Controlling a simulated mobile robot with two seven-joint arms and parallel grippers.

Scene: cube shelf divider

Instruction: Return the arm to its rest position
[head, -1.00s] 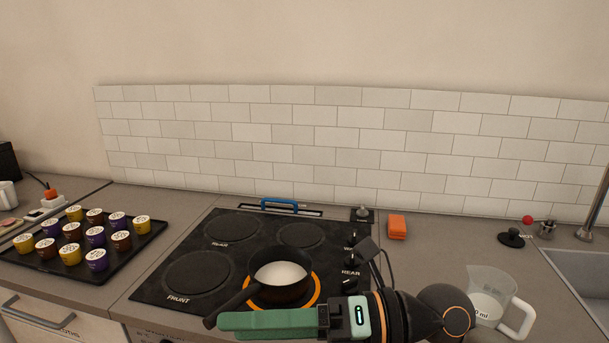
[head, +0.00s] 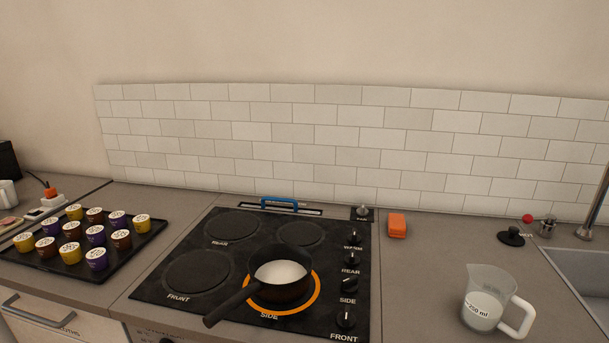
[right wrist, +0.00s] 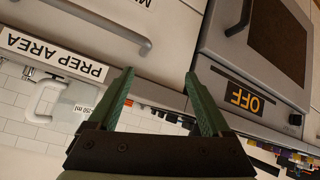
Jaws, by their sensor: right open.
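My right gripper (right wrist: 160,100) shows in the right wrist view, its two green fingers apart with nothing between them. In that view it is in front of the cabinet fronts, clear of the counter things. Neither arm shows in the head view, and my left gripper is not in any view. A dark saucepan (head: 265,293) with white contents stands on the side burner of the black hob (head: 225,268), over an orange glowing ring. Its handle points to the front left.
A measuring jug (head: 484,299) stands on the counter right of the hob; an orange block (head: 397,225) lies behind. A black tray (head: 77,277) of several cups is at left. The sink (head: 585,270) is at right. An oven (right wrist: 262,60) marked OFF shows in the right wrist view.

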